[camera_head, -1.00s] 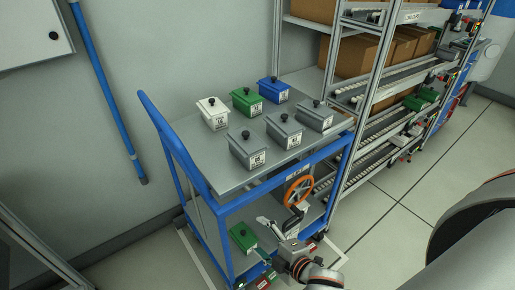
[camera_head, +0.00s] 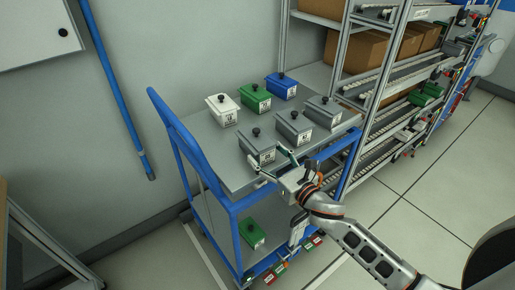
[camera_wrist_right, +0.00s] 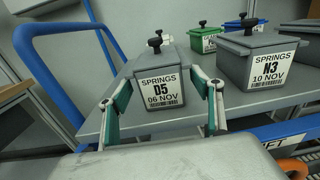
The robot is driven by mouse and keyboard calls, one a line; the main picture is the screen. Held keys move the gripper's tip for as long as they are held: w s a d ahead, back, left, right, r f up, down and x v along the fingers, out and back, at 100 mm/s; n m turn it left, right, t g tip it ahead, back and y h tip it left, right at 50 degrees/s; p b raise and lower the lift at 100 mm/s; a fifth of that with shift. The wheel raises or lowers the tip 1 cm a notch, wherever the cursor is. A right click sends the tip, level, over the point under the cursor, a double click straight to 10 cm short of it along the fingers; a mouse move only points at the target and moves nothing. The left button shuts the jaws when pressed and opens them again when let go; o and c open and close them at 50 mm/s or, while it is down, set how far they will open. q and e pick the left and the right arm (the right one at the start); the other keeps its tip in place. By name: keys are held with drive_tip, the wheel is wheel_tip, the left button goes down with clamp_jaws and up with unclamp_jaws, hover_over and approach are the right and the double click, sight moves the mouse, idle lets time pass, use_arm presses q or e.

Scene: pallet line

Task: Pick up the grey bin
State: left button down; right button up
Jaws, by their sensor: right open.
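Three grey lidded bins with black knobs stand in a row on the cart's top shelf: the near one labelled D5 (camera_head: 257,150), the middle one labelled N3 (camera_head: 293,129) and a far one (camera_head: 323,112). My right gripper (camera_head: 273,165) is open and empty at the near grey bin's front. In the right wrist view, the near bin (camera_wrist_right: 160,82) shows between the fingers of the right gripper (camera_wrist_right: 160,98), with its label facing me. I cannot tell whether the fingers touch it. The middle bin (camera_wrist_right: 260,62) stands to its right. My left gripper is not in view.
A white bin (camera_head: 222,111), a green bin (camera_head: 254,98) and a blue bin (camera_head: 281,86) stand behind the grey row on the blue-framed cart (camera_head: 200,150). Another green bin (camera_head: 252,234) is on the lower shelf. A roller rack (camera_head: 390,80) stands right of the cart.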

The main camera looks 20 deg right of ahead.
sight(257, 143)
drive_tip(key=x, duration=0.6)
drive_tip(key=shift+w, duration=0.15)
drive_tip(key=c, duration=1.7)
drive_tip(key=shift+r, duration=0.1)
clamp_jaws()
drive_tip(key=shift+r, duration=0.1)
